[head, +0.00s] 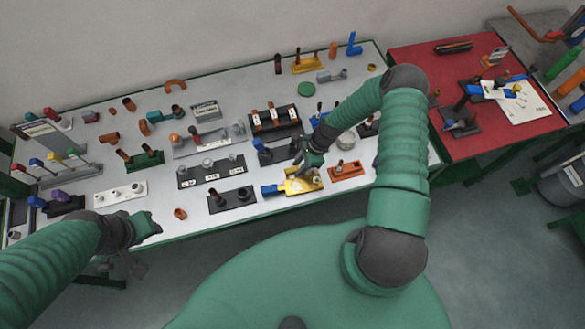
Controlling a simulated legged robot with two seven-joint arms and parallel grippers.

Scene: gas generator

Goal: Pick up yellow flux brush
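A yellow item with a blue end (272,190), which looks like the yellow flux brush on or with a yellow base (293,187), lies near the front edge of the white table. My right gripper (306,169) reaches down from the right and is just above it, overlapping its far part. Whether they touch is unclear, and the fingers are too small and dark to tell open from shut. My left gripper (138,264) hangs at the table's front edge on the left, away from the brush. Its fingers are blurred against the floor.
An orange holder (346,172) stands right of the yellow item and a black holder (232,199) left of it. Another yellow holder (306,65) stands at the back. Many tool holders crowd the white table. A red table (411,62) adjoins it on the right.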

